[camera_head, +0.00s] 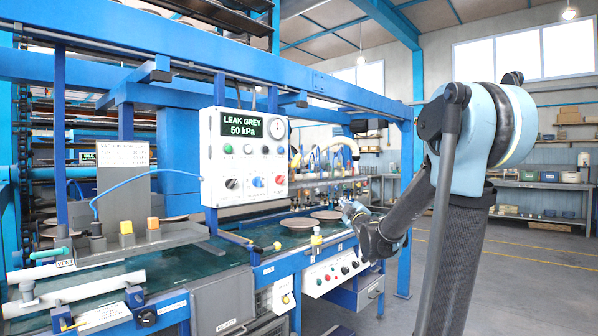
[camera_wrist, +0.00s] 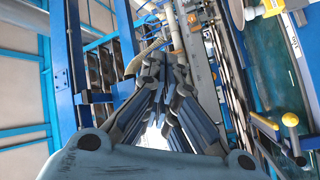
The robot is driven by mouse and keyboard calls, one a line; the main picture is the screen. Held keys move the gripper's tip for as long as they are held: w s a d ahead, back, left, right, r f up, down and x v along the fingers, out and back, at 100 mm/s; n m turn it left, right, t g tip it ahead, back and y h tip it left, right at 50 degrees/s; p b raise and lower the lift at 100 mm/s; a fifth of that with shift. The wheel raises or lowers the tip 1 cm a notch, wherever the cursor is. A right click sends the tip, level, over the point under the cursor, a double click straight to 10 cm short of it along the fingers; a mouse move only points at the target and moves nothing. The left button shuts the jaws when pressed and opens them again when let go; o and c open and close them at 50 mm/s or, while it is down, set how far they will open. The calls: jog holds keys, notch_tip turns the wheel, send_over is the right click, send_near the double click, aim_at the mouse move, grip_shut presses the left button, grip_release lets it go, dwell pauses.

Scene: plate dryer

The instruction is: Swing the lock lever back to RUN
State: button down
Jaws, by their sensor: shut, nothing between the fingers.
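My gripper (camera_head: 350,210) is at the end of my arm, above the front edge of the bench, right of the control panel. Its fingers fill the middle of the wrist view (camera_wrist: 168,85); they are shut, with nothing between them. A dark lever with a yellow end (camera_head: 265,248) is on the bench edge, left of and lower than my gripper and apart from it. What looks like the same lever shows at the right of the wrist view (camera_wrist: 268,122). I cannot read a RUN mark, so I cannot tell for sure whether this is the lock lever or how it is set.
A yellow-topped upright post (camera_head: 316,240) stands between the lever and my gripper. The control panel (camera_head: 245,158) reads "LEAK GREY 50 kPa". Round plates (camera_head: 298,223) lie on the green bench. A box with coloured buttons (camera_head: 335,273) hangs on the bench front. The floor at right is clear.

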jog(key=w+a+r+n+y, duration=0.1)
jog(key=a+r+n+y, duration=0.5)
jog(key=a+n+y, duration=0.6)
jog(key=x, duration=1.3)
jog(key=shift+w+a+r+g, duration=0.2)
jog(key=shift+w+a+g, duration=0.05)
jog(key=shift+g, duration=0.05)
jog(key=shift+w+a+r, duration=0.3)
jog(key=shift+r, duration=0.35)
